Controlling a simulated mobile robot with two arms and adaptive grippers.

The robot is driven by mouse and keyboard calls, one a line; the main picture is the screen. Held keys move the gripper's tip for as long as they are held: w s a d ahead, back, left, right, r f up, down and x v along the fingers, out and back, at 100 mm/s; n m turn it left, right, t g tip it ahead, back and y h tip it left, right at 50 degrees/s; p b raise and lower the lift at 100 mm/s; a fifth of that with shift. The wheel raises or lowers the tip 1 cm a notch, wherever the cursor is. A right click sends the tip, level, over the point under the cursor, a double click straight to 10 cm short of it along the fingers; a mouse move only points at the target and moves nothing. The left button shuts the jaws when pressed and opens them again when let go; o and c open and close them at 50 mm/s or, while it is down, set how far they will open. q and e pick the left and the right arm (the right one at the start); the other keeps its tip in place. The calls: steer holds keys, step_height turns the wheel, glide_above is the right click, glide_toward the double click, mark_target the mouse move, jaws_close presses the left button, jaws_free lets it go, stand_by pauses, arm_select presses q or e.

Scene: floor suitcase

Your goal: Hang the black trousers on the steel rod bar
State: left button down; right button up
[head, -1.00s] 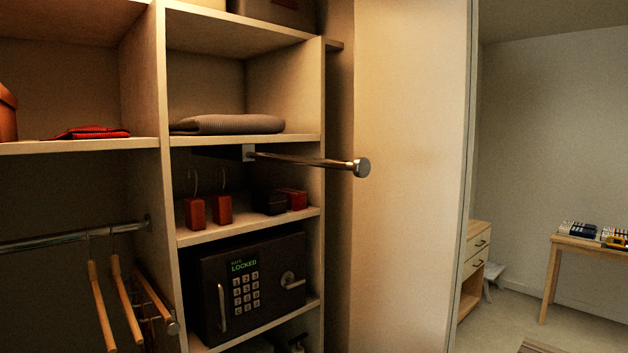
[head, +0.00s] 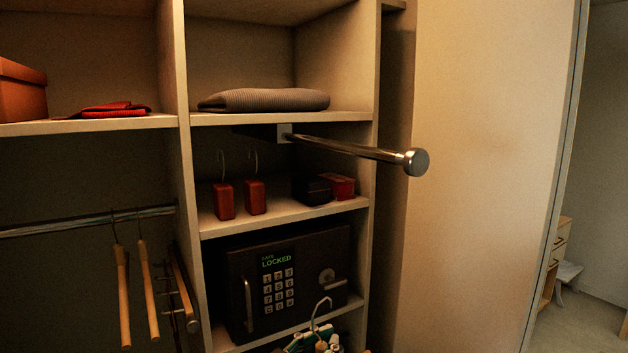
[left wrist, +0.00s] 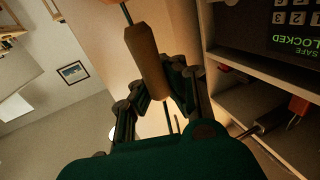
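The steel rod bar (head: 350,148) juts out of the shelf unit under the shelf with the grey folded cloth. Its round end cap (head: 415,162) is at the front and the bar is bare. My left gripper (head: 319,343) is at the bottom edge of the head view, below the bar. A metal hanger hook (head: 320,306) stands up from it. In the left wrist view my green left gripper (left wrist: 158,95) is closed around a wooden hanger (left wrist: 148,60). I cannot make out the black trousers in either view. My right gripper is not in view.
The shelf unit holds a grey folded cloth (head: 265,100), red blocks with hooks (head: 224,201) and a locked safe (head: 290,285). Wooden hangers (head: 123,295) hang from a left rail (head: 90,222). A pale panel (head: 480,170) stands right of the bar. Space before the bar's end is clear.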

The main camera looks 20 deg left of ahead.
arm_select(q)
step_height(320, 180, up, 27)
steer(key=a+m+g+h+p, duration=0.1)
steer(key=m+g+h, duration=0.1)
steer(key=m+h, duration=0.1)
steer(key=shift+s+a+h, duration=0.3)
steer(key=shift+s+h, duration=0.15)
steer(key=shift+h, duration=0.45)
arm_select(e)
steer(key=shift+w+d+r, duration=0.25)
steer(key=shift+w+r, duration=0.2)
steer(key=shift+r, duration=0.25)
arm_select(q)
steer(key=shift+r+m+g, duration=0.1)
steer(key=shift+m+g, duration=0.3)
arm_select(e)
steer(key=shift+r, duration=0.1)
arm_select(q)
steer(key=w+d+f+h+p, duration=0.1)
steer(key=w+f+p, duration=0.1)
steer(key=w, duration=0.6)
steer(key=shift+w+d+f+m+g, duration=0.25)
steer(key=shift+d+f+m+g, duration=0.1)
steer(key=shift+f+m+g, duration=0.05)
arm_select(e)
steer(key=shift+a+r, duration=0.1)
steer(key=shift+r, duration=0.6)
